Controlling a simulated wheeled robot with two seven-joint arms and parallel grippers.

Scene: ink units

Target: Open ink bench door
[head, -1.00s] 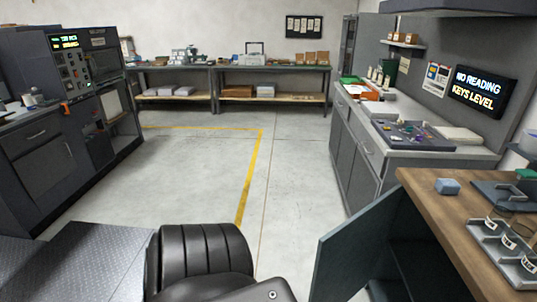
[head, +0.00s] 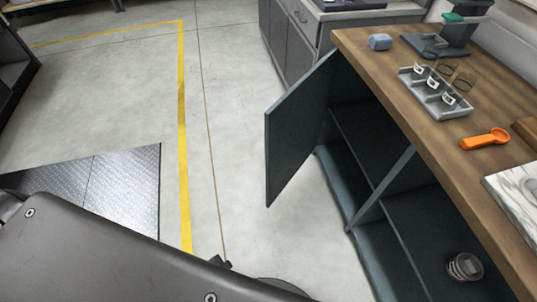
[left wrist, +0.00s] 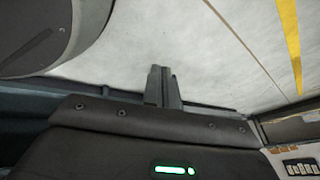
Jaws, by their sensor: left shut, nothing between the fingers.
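The ink bench has a wooden top (head: 405,90) over a dark blue-grey cabinet, on the right of the head view. Its door (head: 297,130) stands swung open toward the floor at left, with the interior (head: 410,215) exposed behind it. A divider splits the interior. My left gripper (left wrist: 163,88) shows in the left wrist view with its fingers together and empty, the grey floor behind it. In the head view my arm crosses the lower left, apart from the door in the picture; I cannot clearly make out the fingertips there. My right gripper is not in view.
A round labelled container (head: 465,267) sits inside the cabinet.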

